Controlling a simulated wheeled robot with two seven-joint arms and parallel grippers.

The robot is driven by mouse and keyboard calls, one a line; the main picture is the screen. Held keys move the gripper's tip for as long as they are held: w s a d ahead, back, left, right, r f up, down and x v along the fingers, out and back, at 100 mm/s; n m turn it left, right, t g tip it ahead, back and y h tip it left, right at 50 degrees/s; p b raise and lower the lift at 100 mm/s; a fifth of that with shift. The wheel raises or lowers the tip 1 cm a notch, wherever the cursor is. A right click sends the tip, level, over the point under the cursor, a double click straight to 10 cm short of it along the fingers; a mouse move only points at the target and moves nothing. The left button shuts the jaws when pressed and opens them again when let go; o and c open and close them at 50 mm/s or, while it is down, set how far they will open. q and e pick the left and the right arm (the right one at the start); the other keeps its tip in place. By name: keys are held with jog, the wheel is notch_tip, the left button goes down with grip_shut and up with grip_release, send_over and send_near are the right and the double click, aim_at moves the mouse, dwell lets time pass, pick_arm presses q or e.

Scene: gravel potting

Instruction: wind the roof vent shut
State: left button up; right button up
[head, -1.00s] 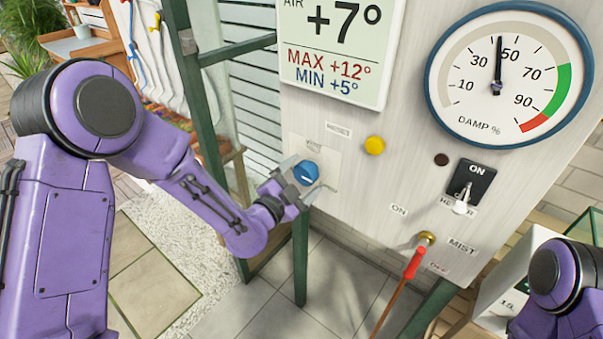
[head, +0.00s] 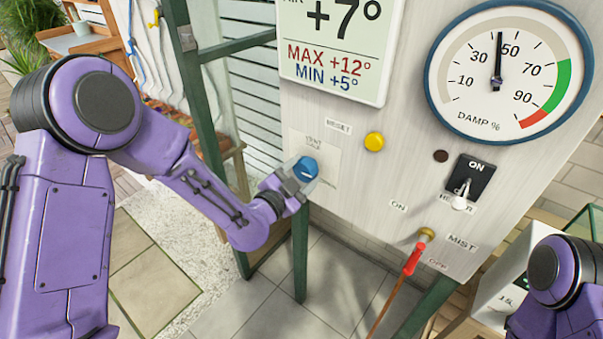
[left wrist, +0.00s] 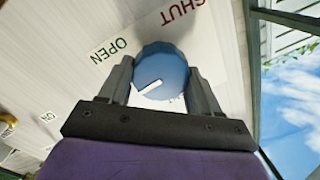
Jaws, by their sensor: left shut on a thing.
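The blue round knob (head: 306,168) sits on the panel plate below the label for the vent. My left gripper (head: 297,182) is shut on it, with one finger on each side. In the left wrist view the knob (left wrist: 162,70) has a white pointer line toward its lower left. The word OPEN (left wrist: 111,50) is printed to its upper left and SHUT (left wrist: 182,12) above it. The roof vent itself is not in view. Only my right arm's purple joint shows at the lower right; its gripper is out of view.
The panel also holds a yellow button (head: 374,141), a black heater switch (head: 472,180), a damp dial (head: 509,70) and a temperature display (head: 335,50). A red-handled mist lever (head: 414,258) juts out lower right. A green post (head: 203,110) stands left of the panel.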

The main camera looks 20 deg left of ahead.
pick_arm(q)
jog(key=n, duration=0.5)
jog(key=shift+g, duration=0.3)
jog(key=n, duration=0.4)
jog(key=shift+a, duration=0.15)
jog(key=n, duration=0.5)
jog(key=shift+n+g+h, duration=0.3)
jog(key=n, duration=0.4)
jog(key=shift+h, duration=0.3)
jog(key=n+b, duration=0.1)
jog(key=n, duration=0.2)
jog(key=shift+a+f+n, duration=0.1)
jog(key=shift+n, duration=0.2)
jog(key=n+b, duration=0.1)
jog(key=n, duration=0.2)
jog(key=shift+f+n+h, duration=0.1)
jog(key=shift+n+h, duration=0.2)
jog(key=n+b, duration=0.4)
jog(key=shift+f+n, duration=0.1)
jog(key=shift+n, duration=0.3)
jog(key=shift+n+h+b, duration=0.3)
jog(key=shift+n+b, duration=0.5)
jog(key=shift+n, duration=0.3)
jog(key=shift+r, duration=0.2)
